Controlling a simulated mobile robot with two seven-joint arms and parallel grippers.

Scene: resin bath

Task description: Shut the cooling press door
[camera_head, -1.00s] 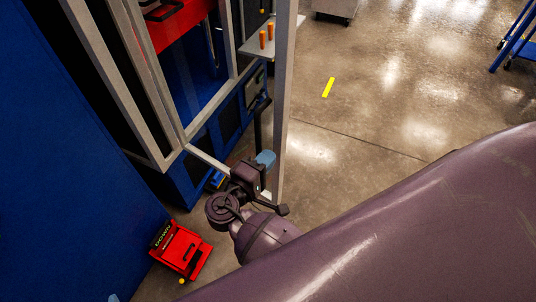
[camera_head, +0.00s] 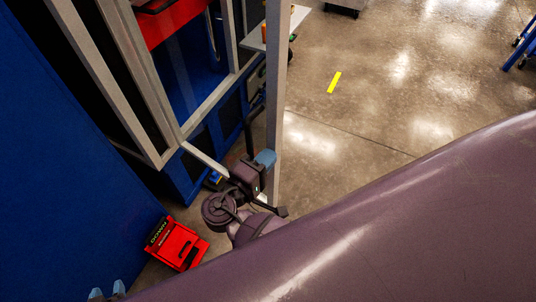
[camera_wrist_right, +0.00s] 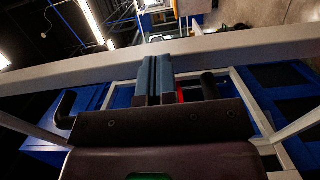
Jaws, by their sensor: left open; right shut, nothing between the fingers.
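The cooling press door (camera_head: 276,90) is a tall grey frame. It stands open, away from the blue press with the red part (camera_head: 170,22) inside. Its upright outer post runs down the middle of the head view, and a lower rail reaches back to the press. My right gripper (camera_head: 265,158) is shut and empty, its blue fingertips at the post's lower part. In the right wrist view the closed fingers (camera_wrist_right: 153,78) overlap a grey bar (camera_wrist_right: 230,45); contact is unclear. My left gripper (camera_head: 107,290) is open at the bottom left edge, fingertips only, away from the door.
A blue wall panel (camera_head: 50,180) fills the left side. A red box (camera_head: 178,245) lies on the floor beside it. A small shelf (camera_head: 290,27) stands behind the post. Open concrete floor with a yellow strip (camera_head: 334,82) lies to the right.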

